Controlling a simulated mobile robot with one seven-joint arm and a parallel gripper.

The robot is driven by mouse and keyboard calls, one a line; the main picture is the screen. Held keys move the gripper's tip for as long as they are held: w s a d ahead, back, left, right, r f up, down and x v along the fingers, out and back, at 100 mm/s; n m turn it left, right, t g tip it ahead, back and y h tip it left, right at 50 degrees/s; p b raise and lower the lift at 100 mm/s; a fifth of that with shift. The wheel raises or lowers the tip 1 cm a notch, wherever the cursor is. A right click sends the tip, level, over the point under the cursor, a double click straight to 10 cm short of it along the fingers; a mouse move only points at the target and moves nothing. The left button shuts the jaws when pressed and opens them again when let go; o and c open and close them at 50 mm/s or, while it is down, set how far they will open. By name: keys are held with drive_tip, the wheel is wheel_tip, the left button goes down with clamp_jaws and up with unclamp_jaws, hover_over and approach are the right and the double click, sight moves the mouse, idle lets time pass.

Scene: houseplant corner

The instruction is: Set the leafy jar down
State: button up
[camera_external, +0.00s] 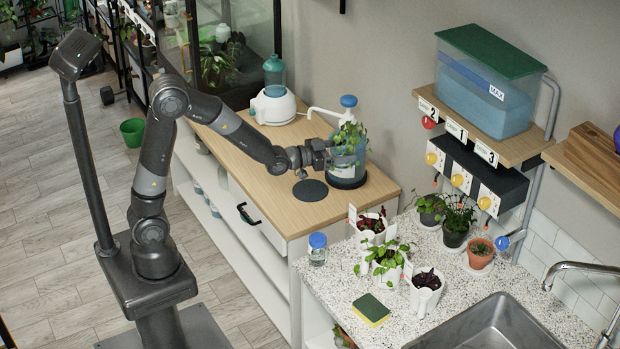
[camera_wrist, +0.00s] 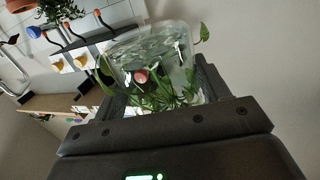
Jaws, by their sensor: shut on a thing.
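The leafy jar (camera_external: 345,147) is clear, with green leaves and stems spilling from it. My gripper (camera_external: 329,154) reaches it from the left, above the wooden counter. In the wrist view the jar (camera_wrist: 150,50) sits between the two dark fingers of my gripper (camera_wrist: 158,92), with leaves and a small reddish thing showing through the glass. A dark round base (camera_external: 346,181) shows just below the jar; I cannot tell whether they touch. A flat dark disc (camera_external: 310,189) lies bare on the counter, left of and nearer than that base.
A pump top with a blue knob (camera_external: 348,101) and pale spout rises right behind the jar. A white device with a teal bottle (camera_external: 273,104) stands farther back. The wooden counter (camera_external: 290,215) is clear at its front. Potted plants (camera_external: 384,258) stand on the speckled worktop.

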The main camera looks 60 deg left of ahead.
drive_tip(key=w+d+r+m+g+h, duration=0.1)
drive_tip(key=w+d+m+g+h, duration=0.45)
drive_tip(key=d, duration=0.35)
drive_tip(key=w+d+m+g+h, duration=0.4)
drive_tip(key=d+h, duration=0.2)
drive_tip(key=d, duration=0.3)
drive_tip(key=d+f+m+g, duration=0.1)
drive_tip(key=f, duration=0.4)
drive_tip(key=w+d+f+m+g+h, duration=0.1)
drive_tip(key=f, duration=0.4)
drive_tip(key=d+f+m+g, duration=0.1)
drive_tip(key=f+g, duration=0.1)
drive_tip(key=f, duration=0.3)
drive_tip(key=shift+w+d+f+m, duration=0.2)
drive_tip(key=shift+d+m, duration=0.05)
drive_tip(key=shift+d, duration=0.1)
drive_tip(key=shift+f, duration=1.9)
drive_tip(key=shift+f, duration=0.1)
drive_tip(key=o, duration=0.6)
drive_tip(key=shift+f, duration=0.15)
drive_tip(key=shift+o, duration=1.1)
